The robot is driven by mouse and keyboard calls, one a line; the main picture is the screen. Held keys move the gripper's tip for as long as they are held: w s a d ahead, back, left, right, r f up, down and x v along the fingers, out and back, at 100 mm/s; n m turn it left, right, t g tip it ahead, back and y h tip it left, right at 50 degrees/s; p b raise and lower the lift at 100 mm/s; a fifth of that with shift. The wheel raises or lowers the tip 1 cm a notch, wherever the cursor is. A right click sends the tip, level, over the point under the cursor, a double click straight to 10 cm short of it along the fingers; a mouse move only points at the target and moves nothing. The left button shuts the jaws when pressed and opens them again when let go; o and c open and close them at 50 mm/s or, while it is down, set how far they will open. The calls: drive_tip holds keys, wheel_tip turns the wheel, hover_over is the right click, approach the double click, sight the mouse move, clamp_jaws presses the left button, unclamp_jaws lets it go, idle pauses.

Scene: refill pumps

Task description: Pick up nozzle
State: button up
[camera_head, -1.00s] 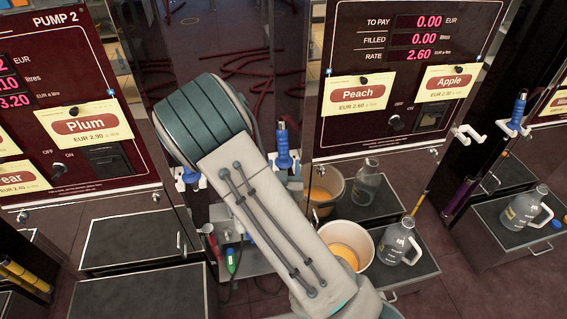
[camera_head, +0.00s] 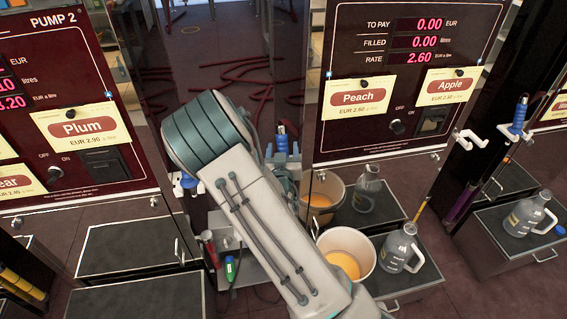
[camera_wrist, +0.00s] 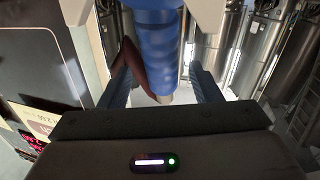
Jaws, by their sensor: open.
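A blue nozzle (camera_head: 281,139) hangs upright in a white holder on the front of the Peach and Apple pump, at its left edge. In the wrist view the blue nozzle (camera_wrist: 155,45) fills the top middle. My gripper (camera_wrist: 162,82) is open, with one finger on each side of the nozzle's lower part. I cannot tell whether either finger touches it.
A white bucket (camera_head: 347,255) with orange liquid and a clear jug (camera_head: 401,249) stand below the pump on the right. Another blue nozzle (camera_head: 518,115) hangs at the far right. A red-handled tool (camera_head: 209,248) and a green one (camera_head: 230,268) are at the lower left of my arm.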

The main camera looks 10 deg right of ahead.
drive_tip(key=p+x, duration=0.1)
drive_tip(key=x, duration=0.3)
drive_tip(key=shift+w, duration=0.2)
drive_tip(key=c, duration=1.2)
drive_tip(key=shift+a+r, duration=0.1)
